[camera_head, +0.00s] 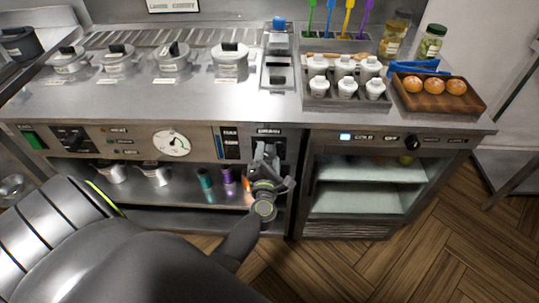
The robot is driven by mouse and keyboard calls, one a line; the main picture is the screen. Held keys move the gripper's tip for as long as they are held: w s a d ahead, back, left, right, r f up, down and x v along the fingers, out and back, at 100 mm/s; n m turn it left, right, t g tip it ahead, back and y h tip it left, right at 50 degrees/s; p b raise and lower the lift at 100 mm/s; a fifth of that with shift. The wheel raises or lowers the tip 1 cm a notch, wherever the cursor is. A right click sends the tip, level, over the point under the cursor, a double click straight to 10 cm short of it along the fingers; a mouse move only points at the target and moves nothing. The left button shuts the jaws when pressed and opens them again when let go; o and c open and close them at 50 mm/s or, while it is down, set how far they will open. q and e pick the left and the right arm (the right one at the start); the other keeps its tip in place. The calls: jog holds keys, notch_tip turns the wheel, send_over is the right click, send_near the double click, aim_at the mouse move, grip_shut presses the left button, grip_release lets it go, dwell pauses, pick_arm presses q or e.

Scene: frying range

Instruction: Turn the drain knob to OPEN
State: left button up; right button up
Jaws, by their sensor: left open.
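My left gripper (267,156) is in front of the range's front panel (205,142), right of the round dial and close to the right end of that panel. Its fingers are open and point toward the panel, with nothing visible between them. A small dark label (268,131) shows just above the fingers, but its text is too small to read. The drain knob cannot be made out clearly; the gripper covers part of the panel there. I cannot tell whether the fingers touch anything. My right gripper is out of view.
A round dial (171,143) and a dark control (70,137) sit left on the panel. A fridge unit with a black knob (412,142) stands right. Lidded pots (230,64), white shakers (346,87) and a wooden tray of buns (438,101) occupy the counter. Bottles (206,184) stand on the shelf below.

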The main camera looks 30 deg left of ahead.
pick_arm(q)
jog(key=c, duration=0.9)
jog(key=shift+c, duration=0.4)
jog(key=m+p, duration=0.1)
jog(key=p, duration=0.1)
jog(key=m+p, duration=0.1)
jog(key=m, duration=0.1)
jog(key=shift+r+m+p, duration=0.25)
jog(key=shift+m+p, duration=0.05)
jog(key=shift+p, duration=0.1)
jog(key=m+p, duration=0.4)
jog(key=m, duration=0.1)
jog(key=shift+g, duration=0.3)
jog(key=m+p, duration=0.3)
jog(key=m, duration=0.1)
jog(key=shift+m, duration=0.4)
jog(key=shift+f+m+y+p, duration=0.15)
jog(key=shift+m+p, duration=0.4)
jog(key=shift+m, duration=0.45)
jog(key=shift+f+m+y+p, duration=0.15)
jog(key=shift+m+p, duration=0.4)
jog(key=shift+m, duration=0.45)
jog(key=shift+d+r, duration=0.1)
